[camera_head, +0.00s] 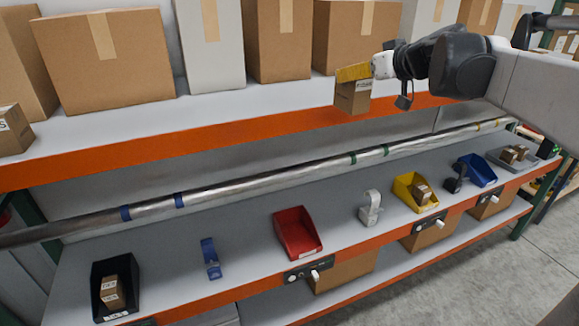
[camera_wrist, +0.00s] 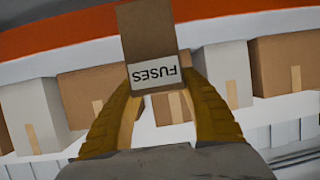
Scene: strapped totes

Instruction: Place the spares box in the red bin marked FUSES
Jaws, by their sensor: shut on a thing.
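My gripper (camera_head: 354,74) is shut on a small brown cardboard box (camera_head: 352,98), held in front of the upper shelf's orange edge. In the wrist view the box (camera_wrist: 148,32) sits between my yellow fingers (camera_wrist: 158,88), and its white label reads FUSES, upside down. The red bin (camera_head: 298,233) stands empty on the lower shelf, below and left of my gripper; I cannot read a marking on it. Another small brown box (camera_head: 13,130) sits at the far left of the upper shelf, its label cut off, ending in S. I see no box legibly marked spares.
Large cartons (camera_head: 105,60) line the upper shelf. A metal rail (camera_head: 270,180) runs above the lower shelf (camera_head: 165,245). A black bin (camera_head: 115,270) and a yellow bin (camera_head: 402,187) hold small boxes. A blue bin (camera_head: 478,170) and a grey tray (camera_head: 527,162) stand at right.

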